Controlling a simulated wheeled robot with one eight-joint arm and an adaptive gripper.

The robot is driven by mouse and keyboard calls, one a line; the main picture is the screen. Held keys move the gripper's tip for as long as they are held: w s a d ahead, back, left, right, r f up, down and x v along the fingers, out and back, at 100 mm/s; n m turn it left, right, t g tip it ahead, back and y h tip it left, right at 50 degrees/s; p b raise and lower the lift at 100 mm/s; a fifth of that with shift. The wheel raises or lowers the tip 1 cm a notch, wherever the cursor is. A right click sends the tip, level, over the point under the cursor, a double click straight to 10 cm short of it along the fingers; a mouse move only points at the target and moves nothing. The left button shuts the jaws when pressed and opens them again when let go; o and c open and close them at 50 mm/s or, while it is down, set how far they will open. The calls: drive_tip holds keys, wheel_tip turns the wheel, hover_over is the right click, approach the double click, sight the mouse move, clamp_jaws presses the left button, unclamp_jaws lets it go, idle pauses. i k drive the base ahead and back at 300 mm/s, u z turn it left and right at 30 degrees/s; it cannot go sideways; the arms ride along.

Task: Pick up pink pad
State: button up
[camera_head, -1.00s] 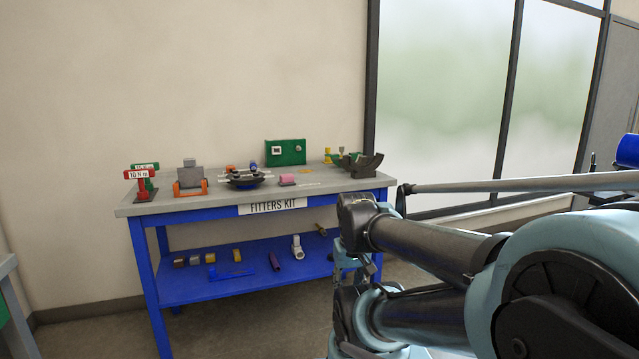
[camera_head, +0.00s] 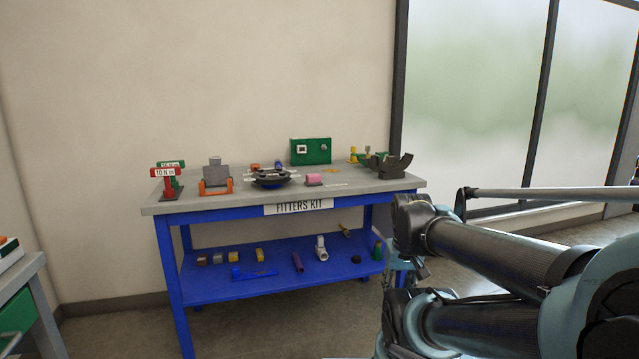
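The pink pad (camera_head: 313,179) is a small pink block on the grey top of the blue bench (camera_head: 385,187), near the middle. It sits just right of a round black dish (camera_head: 270,178) and above the "FITTERS KIT" label. My arm fills the lower right of the view, to the right of the bench and apart from the pad. My gripper's fingertips cannot be made out.
A dark curved cradle (camera_head: 388,165) and a green box (camera_head: 311,151) stand behind and right of the pad. An orange-based grey block (camera_head: 215,176) and red "10 N m" tool (camera_head: 167,183) stand left. Another table (camera_head: 30,270) is at far left. Floor before the bench looks clear.

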sight(314, 180)
drive_tip(key=i, duration=0.95)
drive_tip(key=u, duration=0.05)
